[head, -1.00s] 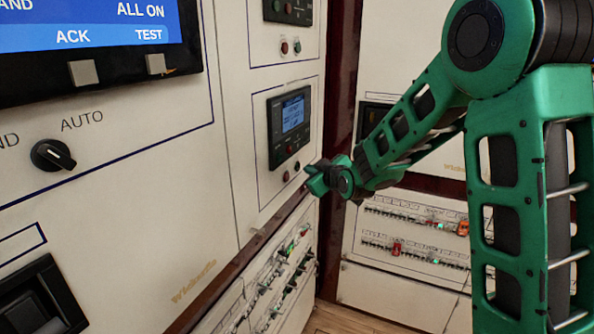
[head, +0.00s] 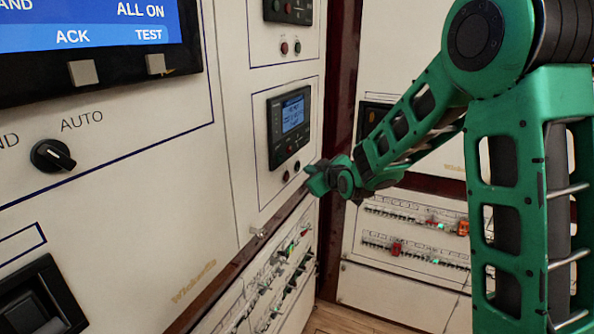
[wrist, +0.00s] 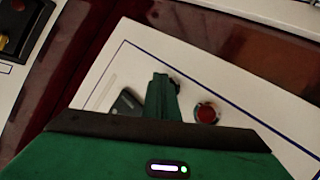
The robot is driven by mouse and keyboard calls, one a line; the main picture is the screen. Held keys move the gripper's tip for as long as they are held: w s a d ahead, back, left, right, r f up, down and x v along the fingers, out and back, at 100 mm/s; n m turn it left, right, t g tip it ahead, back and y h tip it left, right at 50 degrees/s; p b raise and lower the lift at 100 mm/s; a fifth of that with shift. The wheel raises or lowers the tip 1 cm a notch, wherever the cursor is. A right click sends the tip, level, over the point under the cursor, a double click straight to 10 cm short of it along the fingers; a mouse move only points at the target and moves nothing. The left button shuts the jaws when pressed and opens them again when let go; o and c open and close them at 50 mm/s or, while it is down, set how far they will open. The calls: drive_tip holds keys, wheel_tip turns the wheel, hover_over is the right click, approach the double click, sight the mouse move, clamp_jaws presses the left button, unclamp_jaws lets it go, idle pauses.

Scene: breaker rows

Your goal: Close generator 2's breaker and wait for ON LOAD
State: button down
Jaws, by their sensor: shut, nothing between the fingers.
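A generator control panel with a small blue display (head: 293,114) is set in the angled wall in the head view. Its lettering is too small to read, and I cannot tell which generator it serves. Below the display are a dark reddish round button (head: 286,176) and a second dark round one (head: 297,166). My gripper (head: 312,180) is just right of these buttons, close to the panel. In the wrist view, my shut, empty fingers (wrist: 162,92) point at the white panel. A red round button (wrist: 207,113) is to their right, apart from them in the picture.
A similar controller with a red button (head: 284,48) and a green button (head: 297,47) is above. Breaker rows (head: 283,280) lie below, more (head: 415,234) on the right-hand cabinet. A rotary switch (head: 53,155) is at left. A dark red post (head: 343,100) stands behind the gripper.

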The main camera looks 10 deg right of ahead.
drive_tip(key=shift+a, duration=0.15)
drive_tip(key=shift+w+a+r, duration=0.1)
drive_tip(key=shift+w+a, duration=0.05)
drive_tip(key=shift+a, duration=0.05)
idle(0.3)
drive_tip(key=shift+w+a, duration=0.25)
drive_tip(key=shift+a, duration=0.1)
idle(0.8)
idle(0.4)
drive_tip(key=shift+s+d, duration=0.5)
drive_tip(key=shift+d, duration=0.15)
drive_tip(key=s+d, duration=0.1)
drive_tip(key=d, duration=0.1)
drive_tip(key=s+d, duration=0.2)
idle(0.4)
idle(0.5)
